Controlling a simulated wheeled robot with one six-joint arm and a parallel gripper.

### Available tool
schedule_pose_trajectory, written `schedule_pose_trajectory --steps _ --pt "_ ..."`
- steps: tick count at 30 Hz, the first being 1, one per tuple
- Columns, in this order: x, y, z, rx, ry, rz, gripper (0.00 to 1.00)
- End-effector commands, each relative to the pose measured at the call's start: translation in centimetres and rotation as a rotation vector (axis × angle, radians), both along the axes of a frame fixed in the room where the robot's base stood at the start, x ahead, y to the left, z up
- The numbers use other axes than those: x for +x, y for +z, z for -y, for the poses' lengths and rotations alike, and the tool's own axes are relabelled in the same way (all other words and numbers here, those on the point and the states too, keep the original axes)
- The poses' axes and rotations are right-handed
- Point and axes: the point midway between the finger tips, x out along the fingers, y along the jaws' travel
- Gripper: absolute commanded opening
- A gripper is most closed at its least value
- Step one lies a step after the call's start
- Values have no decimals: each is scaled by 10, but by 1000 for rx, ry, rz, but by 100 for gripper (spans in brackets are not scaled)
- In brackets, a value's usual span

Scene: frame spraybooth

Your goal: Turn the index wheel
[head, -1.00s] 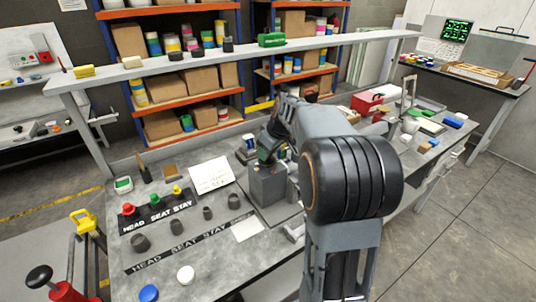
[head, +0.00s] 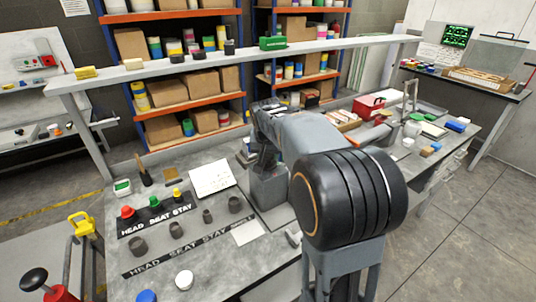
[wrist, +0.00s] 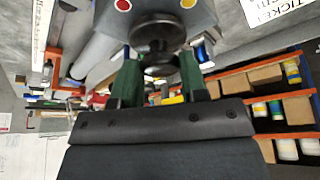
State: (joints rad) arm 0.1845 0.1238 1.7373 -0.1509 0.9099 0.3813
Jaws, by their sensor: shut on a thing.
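The grey box (head: 268,186) stands on the bench beside my arm. The index wheel (wrist: 156,34), a dark round metal part, sticks out from that face. My gripper (wrist: 160,60) has a green finger on each side of the wheel and is shut on it. The head view hides the wheel and the fingertips behind my arm.
A white card (head: 212,178) lies left of the box. Red, green and yellow knobs sit on a strip labelled HEAD SEAT STAY (head: 158,219), with dark cups in front. A raised shelf (head: 200,63) spans the bench behind my arm. A red case (head: 369,105) stands farther right.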

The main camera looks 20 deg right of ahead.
Motion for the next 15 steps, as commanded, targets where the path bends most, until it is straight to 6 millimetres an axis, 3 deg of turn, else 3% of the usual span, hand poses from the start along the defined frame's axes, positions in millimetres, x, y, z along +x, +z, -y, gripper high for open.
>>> schedule_pose_trajectory --steps 15 --pt "1 0 -1 1 -299 1 16"
